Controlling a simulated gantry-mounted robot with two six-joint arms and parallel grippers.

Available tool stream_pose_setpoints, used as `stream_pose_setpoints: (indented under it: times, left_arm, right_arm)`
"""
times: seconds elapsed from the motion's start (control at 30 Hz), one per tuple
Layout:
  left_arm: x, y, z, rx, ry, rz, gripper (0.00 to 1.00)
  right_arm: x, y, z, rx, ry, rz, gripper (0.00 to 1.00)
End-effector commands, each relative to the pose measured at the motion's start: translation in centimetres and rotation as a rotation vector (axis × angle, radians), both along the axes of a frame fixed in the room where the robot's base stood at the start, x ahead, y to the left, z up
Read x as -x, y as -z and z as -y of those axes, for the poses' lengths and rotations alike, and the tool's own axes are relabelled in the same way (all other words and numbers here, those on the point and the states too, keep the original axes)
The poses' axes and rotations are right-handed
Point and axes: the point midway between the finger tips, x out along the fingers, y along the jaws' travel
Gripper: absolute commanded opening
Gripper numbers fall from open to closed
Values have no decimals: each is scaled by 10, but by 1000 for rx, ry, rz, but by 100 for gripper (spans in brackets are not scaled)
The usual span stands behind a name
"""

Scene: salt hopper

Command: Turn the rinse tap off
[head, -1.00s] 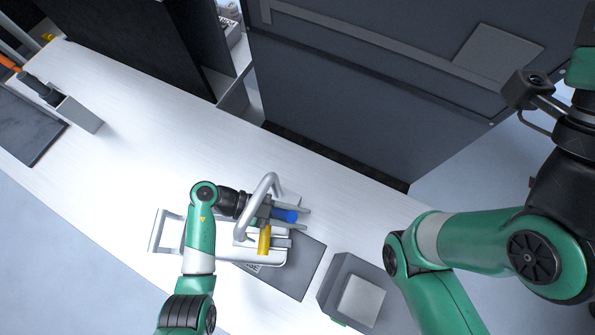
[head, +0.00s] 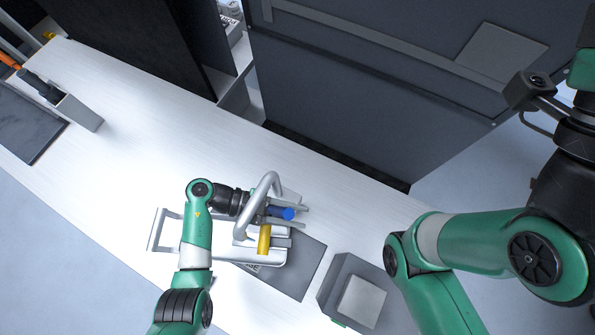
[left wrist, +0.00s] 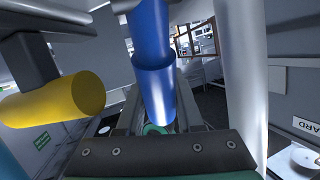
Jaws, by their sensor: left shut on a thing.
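The tap has a silver curved spout (head: 268,186), a blue lever (head: 282,212) and a yellow lever (head: 264,240), above the middle of the white counter. My left gripper (head: 301,216) is shut on the blue lever, with one finger on either side. In the left wrist view the blue lever (left wrist: 155,88) runs between the fingers. The yellow lever (left wrist: 60,100) is to its left, apart from the gripper, and the spout (left wrist: 240,80) is close on its right. The tap's base is partly hidden by my arm and the spout.
A white tray-like fixture with a frame handle (head: 160,229) lies under the tap. A dark grey mat (head: 300,278) and a grey box (head: 340,275) are to the right. A tall dark panel (head: 350,110) stands behind.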

Motion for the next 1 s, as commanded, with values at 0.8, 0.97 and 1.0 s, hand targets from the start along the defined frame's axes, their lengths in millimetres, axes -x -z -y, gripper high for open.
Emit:
stream_pose_setpoints:
  times: [0.8,0.97,1.0]
  left_arm:
    - [-20,-26,-35,428,0,-234,0]
    - [-20,-27,-37,445,1,-245,0]
    - [-20,-28,-37,447,0,-245,0]
  right_arm:
    - [0,63,0,0,0,0,63]
    - [0,64,0,0,0,0,63]
    - [0,64,0,0,0,0,63]
